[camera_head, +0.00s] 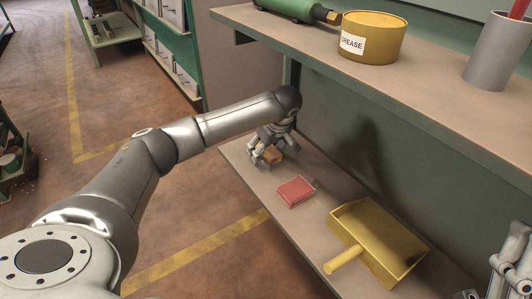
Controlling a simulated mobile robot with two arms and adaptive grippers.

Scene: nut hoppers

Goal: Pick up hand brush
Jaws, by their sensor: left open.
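A small tan, wooden-looking block, likely the hand brush (273,157), lies on the lower shelf, partly hidden by my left gripper. My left gripper (266,153) points down over it, with its open fingers close around it. I cannot tell whether the fingers touch it. Grey jointed parts at the right edge look like my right gripper (511,265); they are cut off by the frame, apart from the brush.
The upper shelf (440,108) overhangs, carrying a grease tin (385,45), a green tool (290,8) and a grey cup (495,55). Floor at left is mostly clear.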

